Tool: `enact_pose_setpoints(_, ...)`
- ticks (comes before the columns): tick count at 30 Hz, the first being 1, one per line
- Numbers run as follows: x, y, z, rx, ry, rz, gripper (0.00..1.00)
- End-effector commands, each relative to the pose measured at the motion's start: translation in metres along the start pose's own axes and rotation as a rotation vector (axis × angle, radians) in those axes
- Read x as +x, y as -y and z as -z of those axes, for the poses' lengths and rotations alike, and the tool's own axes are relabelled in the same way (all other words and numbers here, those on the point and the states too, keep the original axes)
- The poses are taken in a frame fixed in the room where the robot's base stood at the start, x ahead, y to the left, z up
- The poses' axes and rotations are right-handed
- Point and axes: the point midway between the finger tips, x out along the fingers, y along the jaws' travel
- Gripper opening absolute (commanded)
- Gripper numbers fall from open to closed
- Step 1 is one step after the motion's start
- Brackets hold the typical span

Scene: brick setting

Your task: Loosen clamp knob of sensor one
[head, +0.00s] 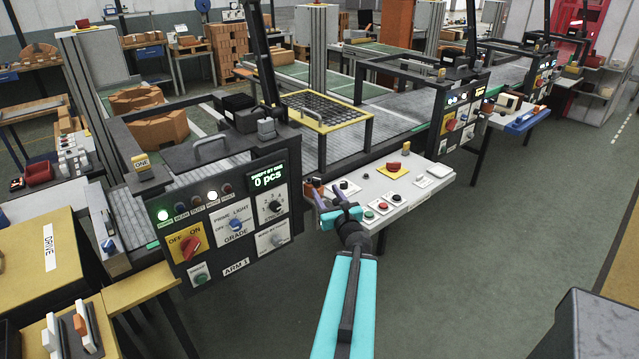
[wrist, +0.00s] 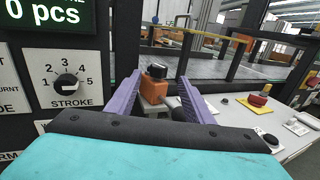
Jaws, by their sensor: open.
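A yellow block labelled ONE (head: 141,161) sits on the dark frame above the ARM 1 panel in the head view. I cannot make out a clamp knob on it. My gripper (head: 339,190) is far to its right, beside the panel's right edge and over the white console. In the wrist view my gripper (wrist: 155,82) has its two purple fingers spread apart with nothing held. An orange block (wrist: 154,91) with a black top part (wrist: 157,71) shows beyond and between the fingers. Whether it belongs to sensor one, I cannot tell.
The ARM 1 panel (head: 236,271) carries switches and a STROKE dial (wrist: 66,87), close to the left of my gripper. The white console (head: 418,185) holds a red mushroom button (head: 394,167) and small buttons. A yellow-framed grate (head: 367,128) stands behind.

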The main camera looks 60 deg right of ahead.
Motion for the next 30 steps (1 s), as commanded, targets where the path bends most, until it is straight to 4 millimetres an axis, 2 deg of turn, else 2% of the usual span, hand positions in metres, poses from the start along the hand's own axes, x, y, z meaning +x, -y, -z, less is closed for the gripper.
enact_pose_setpoints(30,0.02,0.002,0.002,-0.004,0.006,0.007,0.47)
